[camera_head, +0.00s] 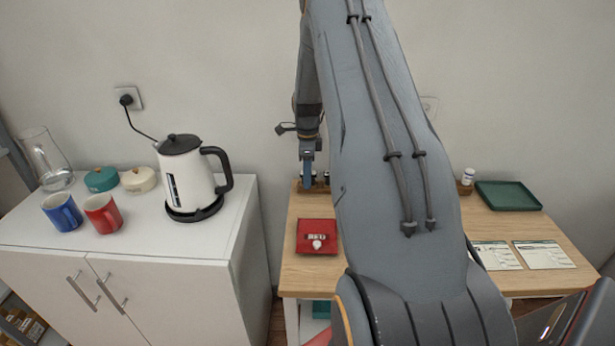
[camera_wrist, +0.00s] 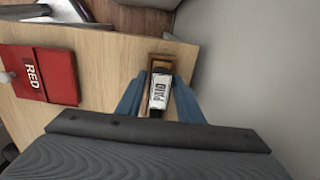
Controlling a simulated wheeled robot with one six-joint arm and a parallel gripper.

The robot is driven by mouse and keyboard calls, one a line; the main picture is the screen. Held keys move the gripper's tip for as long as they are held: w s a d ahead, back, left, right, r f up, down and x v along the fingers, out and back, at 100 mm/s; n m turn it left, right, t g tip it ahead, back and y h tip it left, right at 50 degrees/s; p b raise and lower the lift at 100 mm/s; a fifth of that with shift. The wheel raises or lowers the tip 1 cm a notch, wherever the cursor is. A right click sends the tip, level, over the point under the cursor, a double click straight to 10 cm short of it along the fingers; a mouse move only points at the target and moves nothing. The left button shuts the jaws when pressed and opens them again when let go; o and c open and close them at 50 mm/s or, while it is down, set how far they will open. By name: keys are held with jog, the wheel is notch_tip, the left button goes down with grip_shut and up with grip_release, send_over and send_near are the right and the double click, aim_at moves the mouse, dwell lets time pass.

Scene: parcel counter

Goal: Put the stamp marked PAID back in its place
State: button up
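The stamp marked PAID (camera_wrist: 158,96) shows in the wrist view, its white label facing the camera. My gripper (camera_wrist: 160,82) has its two blue fingers on either side of the stamp, close against it. A small brown wooden holder (camera_wrist: 164,58) lies just beyond the fingertips, at the table's edge. I cannot tell whether the stamp touches it or is over it. In the head view my gripper (camera_head: 308,172) points down at the table's back left corner, and the stamp is not clearly visible there.
A red pad marked RED (camera_head: 317,236) with a white knob lies on the wooden table (camera_head: 300,273). A cabinet with a kettle (camera_head: 186,178) stands to the left.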

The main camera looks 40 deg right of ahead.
jog(key=shift+r+p, duration=1.15)
jog(key=shift+r, duration=1.45)
jog(key=o, duration=0.5)
jog(key=shift+r+b, duration=1.15)
jog(key=shift+r, duration=2.75)
